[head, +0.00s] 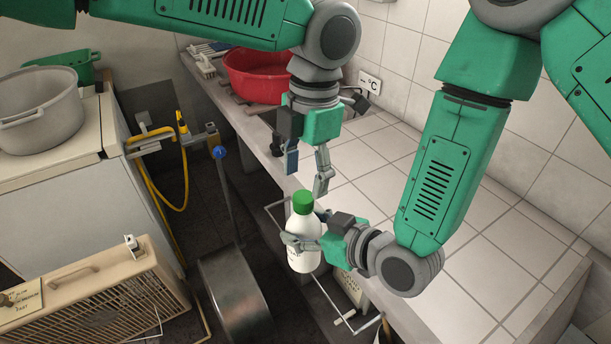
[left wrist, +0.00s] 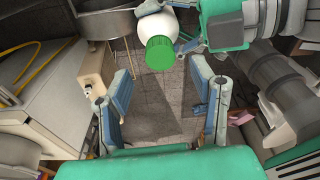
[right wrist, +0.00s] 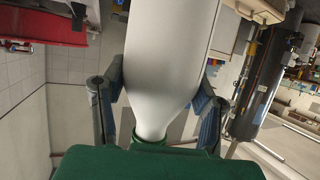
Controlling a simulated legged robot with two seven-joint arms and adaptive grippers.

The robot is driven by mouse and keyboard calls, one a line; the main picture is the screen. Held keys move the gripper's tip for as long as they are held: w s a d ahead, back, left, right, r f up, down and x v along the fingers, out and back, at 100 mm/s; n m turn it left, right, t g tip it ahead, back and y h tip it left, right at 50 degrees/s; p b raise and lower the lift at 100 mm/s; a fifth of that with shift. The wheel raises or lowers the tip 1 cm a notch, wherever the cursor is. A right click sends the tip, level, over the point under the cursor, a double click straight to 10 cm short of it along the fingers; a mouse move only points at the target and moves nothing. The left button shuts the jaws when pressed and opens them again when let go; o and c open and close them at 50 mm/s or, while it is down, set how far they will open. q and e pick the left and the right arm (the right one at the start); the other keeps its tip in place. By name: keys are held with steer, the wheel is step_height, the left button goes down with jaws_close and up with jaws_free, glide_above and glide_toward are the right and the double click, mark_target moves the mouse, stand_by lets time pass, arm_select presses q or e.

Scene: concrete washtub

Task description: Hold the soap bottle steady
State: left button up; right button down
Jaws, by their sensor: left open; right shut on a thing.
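The soap bottle (head: 304,254) is white with a green cap (head: 303,201) and looks upright in the head view. My right gripper (head: 300,241) is shut on the bottle's body below the cap. In the right wrist view the white bottle (right wrist: 172,60) fills the space between the two fingers (right wrist: 162,105). My left gripper (head: 308,175) is open and empty just above the cap, pointing down. In the left wrist view the green cap (left wrist: 160,53) shows beyond the open fingers (left wrist: 165,90), apart from them. The bottle's base is not seen in the left wrist view.
A tiled counter (head: 470,245) runs along the right, with a red basin (head: 258,75) at its far end. A metal tub (head: 236,295) stands below left of the bottle. A beige heater (head: 95,290) and a white cabinet (head: 70,190) with a pot (head: 40,110) are at the left.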

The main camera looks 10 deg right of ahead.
arm_select(q)
steer(key=n, duration=0.5)
steer(key=shift+r+n, duration=0.2)
steer(key=shift+n, duration=0.1)
steer(key=n, duration=0.4)
steer(key=shift+s+r+n, duration=0.1)
steer(key=shift+r+n, duration=0.1)
steer(key=shift+n, duration=0.1)
steer(key=n, duration=0.6)
steer(key=shift+r+n+h, duration=0.2)
steer(key=shift+n+h, duration=0.1)
steer(key=shift+n, duration=0.1)
steer(key=n, duration=0.4)
steer(key=shift+r+n, duration=0.2)
steer(key=shift+n, duration=0.1)
steer(key=n, duration=0.6)
steer(key=shift+r+n+t, duration=0.2)
steer(key=shift+n+t, duration=0.1)
steer(key=shift+n, duration=0.1)
steer(key=n, duration=0.4)
steer(key=shift+r, duration=0.2)
steer(key=n, duration=0.4)
steer(key=shift+a+r+n, duration=0.1)
steer(key=shift+r+n, duration=0.05)
steer(key=shift+n, duration=0.25)
steer(key=n, duration=0.6)
steer(key=shift+r+h, duration=0.2)
steer(key=shift+h, duration=0.1)
steer(key=shift+f, duration=0.1)
